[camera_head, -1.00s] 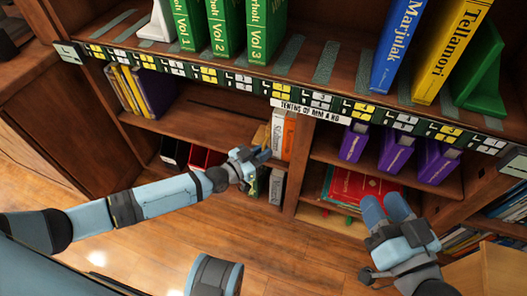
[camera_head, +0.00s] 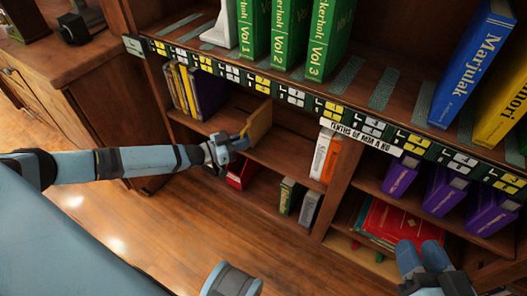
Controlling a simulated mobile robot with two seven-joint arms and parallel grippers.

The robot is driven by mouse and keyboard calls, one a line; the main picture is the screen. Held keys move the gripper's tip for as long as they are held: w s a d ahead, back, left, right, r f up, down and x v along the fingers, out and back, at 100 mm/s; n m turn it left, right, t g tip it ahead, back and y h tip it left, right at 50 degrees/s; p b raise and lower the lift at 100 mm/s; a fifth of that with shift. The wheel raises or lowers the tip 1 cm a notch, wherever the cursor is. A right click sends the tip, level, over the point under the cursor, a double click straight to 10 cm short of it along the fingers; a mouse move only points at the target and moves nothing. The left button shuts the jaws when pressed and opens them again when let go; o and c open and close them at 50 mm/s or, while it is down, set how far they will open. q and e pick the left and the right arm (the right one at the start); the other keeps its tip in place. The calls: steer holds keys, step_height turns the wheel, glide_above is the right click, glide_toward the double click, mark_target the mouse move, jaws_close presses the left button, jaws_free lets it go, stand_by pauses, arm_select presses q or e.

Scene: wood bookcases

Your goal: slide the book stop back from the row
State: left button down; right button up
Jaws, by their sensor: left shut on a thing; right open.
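A tan wooden book stop (camera_head: 260,121) stands on the middle shelf of the bookcase. My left gripper (camera_head: 243,140) is shut on its lower near edge. To its left is a row of yellow books and a dark purple book (camera_head: 207,95), with a gap between this row and the stop. To its right, further off, stand a white book (camera_head: 320,153) and an orange book (camera_head: 331,160). My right gripper (camera_head: 422,256) is open and empty at the lower right, in front of the lower shelf.
Green volumes (camera_head: 283,35), a white bookend (camera_head: 222,28) and a blue book (camera_head: 474,62) stand on the top shelf. Purple books (camera_head: 445,188) fill part of the right bay. Bare shelf (camera_head: 287,147) lies between the stop and the white book. A vertical divider (camera_head: 347,183) separates the bays.

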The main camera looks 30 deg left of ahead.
arm_select(q)
steer(key=shift+a, duration=2.05)
arm_select(e)
steer(key=shift+f, duration=0.35)
arm_select(q)
steer(key=c, duration=1.2)
jaws_free()
steer(key=p+v, duration=0.4)
steer(key=v, duration=0.9)
steer(key=shift+s+a, duration=0.2)
steer(key=shift+s, duration=0.15)
arm_select(e)
step_height(320, 180, up, 6)
steer(key=t, duration=0.2)
steer(key=shift+d+r+m+t, duration=0.2)
steer(key=shift+r+m+t, duration=0.1)
steer(key=shift+m, duration=0.1)
steer(key=shift+f, duration=0.1)
